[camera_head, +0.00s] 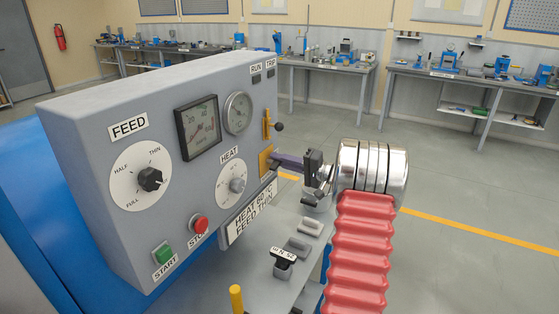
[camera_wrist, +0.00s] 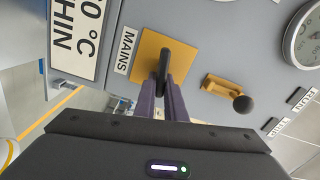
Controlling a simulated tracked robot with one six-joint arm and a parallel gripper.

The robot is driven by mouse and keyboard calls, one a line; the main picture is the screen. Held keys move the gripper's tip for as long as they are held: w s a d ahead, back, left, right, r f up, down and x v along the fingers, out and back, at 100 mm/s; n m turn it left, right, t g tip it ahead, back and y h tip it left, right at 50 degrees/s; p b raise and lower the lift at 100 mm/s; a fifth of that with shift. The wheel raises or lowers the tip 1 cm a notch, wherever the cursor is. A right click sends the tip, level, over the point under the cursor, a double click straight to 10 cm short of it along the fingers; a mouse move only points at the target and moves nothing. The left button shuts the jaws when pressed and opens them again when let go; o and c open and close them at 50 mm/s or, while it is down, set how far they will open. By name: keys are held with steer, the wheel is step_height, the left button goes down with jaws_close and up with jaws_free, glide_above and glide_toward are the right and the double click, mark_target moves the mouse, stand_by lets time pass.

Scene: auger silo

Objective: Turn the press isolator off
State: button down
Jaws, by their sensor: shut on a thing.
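The isolator is a black handle (camera_wrist: 165,60) on a yellow plate (camera_wrist: 148,48) labelled MAINS, seen in the wrist view. In the head view the yellow plate (camera_head: 266,160) sits on the right edge of the grey control cabinet (camera_head: 95,115); the handle is hidden there. My gripper (camera_wrist: 164,84) has its purple fingers on either side of the handle's lower end and is shut on it. In the head view my gripper (camera_head: 276,160) reaches the plate from the right. The handle lies roughly in line with the fingers; no on or off mark is legible.
A ball-ended lever (camera_wrist: 242,104) on a brass mount is close beside the isolator, also in the head view (camera_head: 278,126). The cabinet face carries a FEED dial (camera_head: 150,180), a HEAT dial (camera_head: 238,185), a green START button (camera_head: 163,254) and a red stop button (camera_head: 199,224).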

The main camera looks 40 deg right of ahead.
steer(key=shift+d+f+m, duration=0.1)
steer(key=shift+f+m, duration=0.2)
steer(key=shift+m, duration=0.9)
steer(key=c, duration=1.8)
jaws_free()
steer(key=v, duration=1.3)
steer(key=shift+s+d, duration=0.1)
steer(key=shift+s, duration=0.25)
steer(key=shift+s, duration=0.1)
